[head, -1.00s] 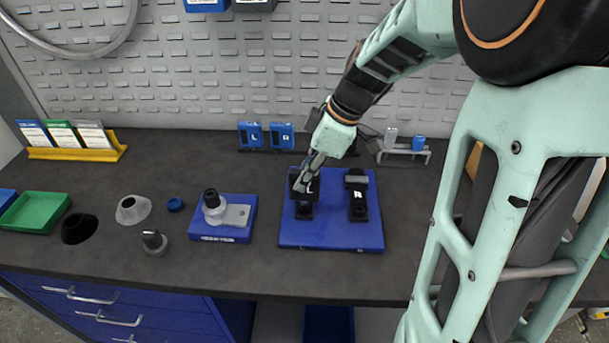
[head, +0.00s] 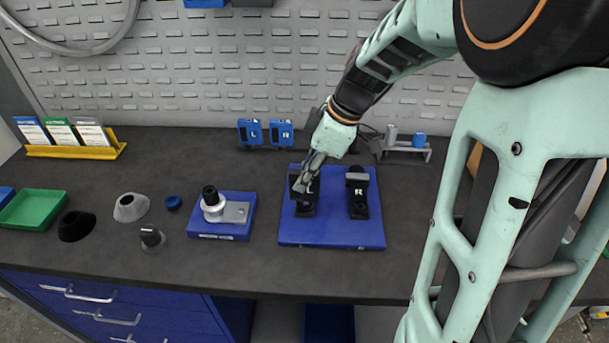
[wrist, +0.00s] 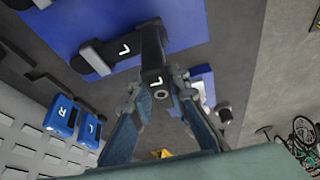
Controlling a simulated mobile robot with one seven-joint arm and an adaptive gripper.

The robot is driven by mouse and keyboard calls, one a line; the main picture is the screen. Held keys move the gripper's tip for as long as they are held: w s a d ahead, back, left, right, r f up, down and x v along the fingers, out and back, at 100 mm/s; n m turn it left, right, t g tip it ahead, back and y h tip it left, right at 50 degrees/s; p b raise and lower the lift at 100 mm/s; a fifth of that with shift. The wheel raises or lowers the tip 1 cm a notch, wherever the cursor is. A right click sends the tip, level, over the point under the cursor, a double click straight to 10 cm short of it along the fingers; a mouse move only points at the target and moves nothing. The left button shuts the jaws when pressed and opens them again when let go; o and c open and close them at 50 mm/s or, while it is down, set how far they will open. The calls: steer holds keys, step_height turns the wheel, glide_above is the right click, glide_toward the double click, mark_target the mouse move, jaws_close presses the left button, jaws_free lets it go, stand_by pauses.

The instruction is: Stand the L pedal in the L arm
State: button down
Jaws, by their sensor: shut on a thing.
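My gripper (head: 303,184) is over the left part of the blue board. In the wrist view its fingers (wrist: 160,92) are shut on the dark L pedal (wrist: 152,50), which bears a white L. The pedal also shows in the head view (head: 298,183), partly covered by the fingers. The black L arm (head: 305,210) is on the board just below it. In the wrist view the L arm (wrist: 97,57), with its own white L, lies right beside the pedal. I cannot tell whether the pedal is seated in it.
The R arm (head: 358,208) stands to the right on the blue board (head: 332,234). Blue blocks marked L (head: 250,132) and R (head: 281,133) stand behind. A blue fixture (head: 222,232) with a grey part is to the left.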

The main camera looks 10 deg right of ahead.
steer(key=c, duration=1.8)
jaws_free()
steer(key=shift+o, duration=0.2)
